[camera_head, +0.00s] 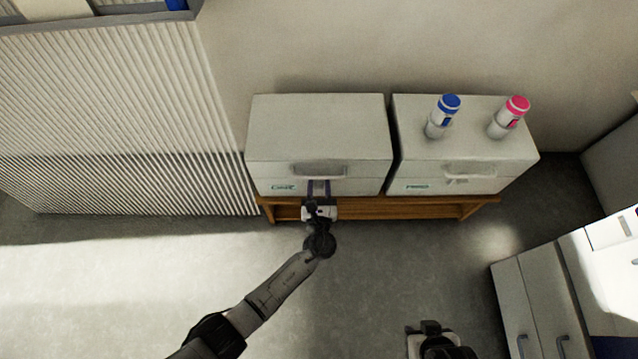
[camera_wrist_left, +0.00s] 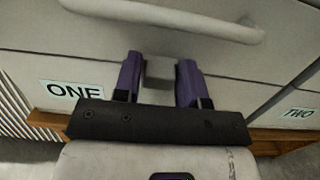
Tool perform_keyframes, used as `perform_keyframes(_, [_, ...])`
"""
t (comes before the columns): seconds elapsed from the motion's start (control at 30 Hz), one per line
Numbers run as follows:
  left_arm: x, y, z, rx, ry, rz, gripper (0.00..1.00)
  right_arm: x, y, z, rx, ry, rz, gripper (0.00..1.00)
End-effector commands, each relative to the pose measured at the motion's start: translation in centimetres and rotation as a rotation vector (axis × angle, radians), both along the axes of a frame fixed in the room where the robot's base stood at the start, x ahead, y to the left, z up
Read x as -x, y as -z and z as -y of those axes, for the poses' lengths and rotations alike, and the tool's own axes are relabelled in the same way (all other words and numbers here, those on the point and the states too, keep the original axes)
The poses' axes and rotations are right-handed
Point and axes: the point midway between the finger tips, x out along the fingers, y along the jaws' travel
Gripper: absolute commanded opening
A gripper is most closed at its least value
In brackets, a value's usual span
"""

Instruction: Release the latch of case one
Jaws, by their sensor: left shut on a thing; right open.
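Case one (camera_head: 320,130) is the left of two pale grey cases, with its lid down. Its "ONE" label (camera_wrist_left: 75,91) shows in the left wrist view. A small grey latch (camera_wrist_left: 159,70) sits on its front below the handle (camera_head: 320,171). My left gripper (camera_head: 319,187) is at the case front, its purple fingers (camera_wrist_left: 160,80) on either side of the latch and shut on it. My right gripper (camera_head: 431,328) is at the bottom of the head view, away from the cases and only partly visible; it is open and holds nothing visible.
Case two (camera_head: 465,150) stands to the right, with a blue-capped bottle (camera_head: 442,117) and a pink-capped bottle (camera_head: 509,118) on it. Both cases rest on a wooden table (camera_head: 415,207). White cabinets (camera_head: 545,290) stand at lower right. The floor in front is clear.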

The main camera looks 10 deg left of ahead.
Motion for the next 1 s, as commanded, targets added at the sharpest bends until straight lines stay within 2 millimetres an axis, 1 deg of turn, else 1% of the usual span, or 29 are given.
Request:
perform_keyframes(0.2, [0.8, 0.6, 0.2, -0.034, 0.003, 0.179, 0.14, 0.0, 0.1, 0.0, 0.000, 0.000, 0.000, 0.43])
perform_keyframes(0.4, [1.5, 1.1, 0.3, -0.051, 0.003, 0.312, 0.14, 0.0, 0.1, 0.0, 0.000, 0.000, 0.000, 0.43])
perform_keyframes(0.7, [2.0, 1.6, 0.4, -0.065, 0.001, 0.429, 0.14, 0.0, 0.1, 0.0, 0.000, 0.000, 0.000, 0.43])
perform_keyframes(1.0, [2.2, 1.9, 0.4, -0.076, 0.000, 0.492, 0.14, 0.0, 0.1, 0.0, 0.000, 0.000, 0.000, 0.43])
